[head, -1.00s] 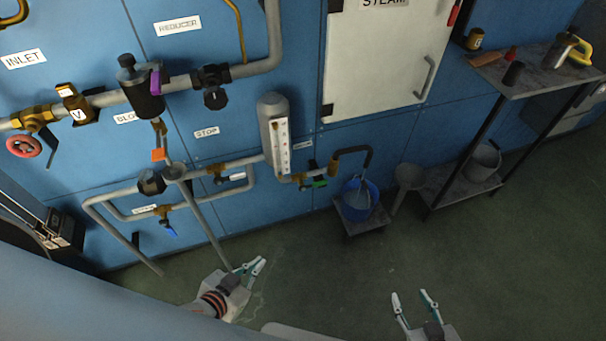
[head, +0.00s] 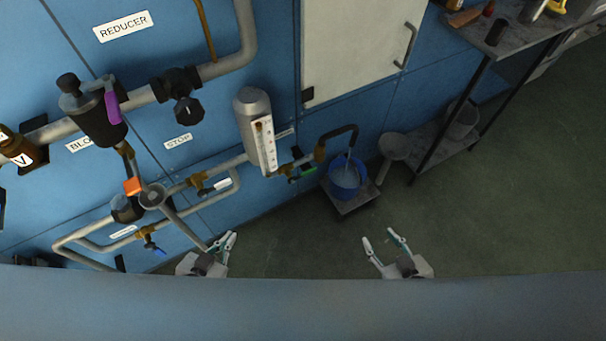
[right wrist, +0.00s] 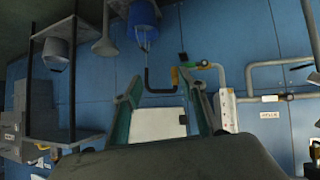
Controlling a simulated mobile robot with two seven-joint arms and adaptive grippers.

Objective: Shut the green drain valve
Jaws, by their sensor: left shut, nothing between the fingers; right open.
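The green drain valve handle (head: 308,170) sits low on the blue wall, on a brass fitting between the grey cylinder with the white scale (head: 255,125) and a dark bent spout (head: 340,132). The spout ends over a blue bucket (head: 344,182), with a pale streak between them. My right gripper (head: 380,240) is open and empty, below and right of the bucket in the head view. My left gripper (head: 223,242) is shut and empty, below the pipes, left of the valve. In the right wrist view, the spout (right wrist: 160,90) shows between my fingers, well beyond them.
The bucket stands on a small low stand (head: 358,201). A grey funnel-shaped object (head: 394,147) and a metal shelf (head: 430,150) are to its right. A blue-handled valve (head: 152,245) and an orange-tagged pipe (head: 132,186) are left. Green floor right of the grippers is clear.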

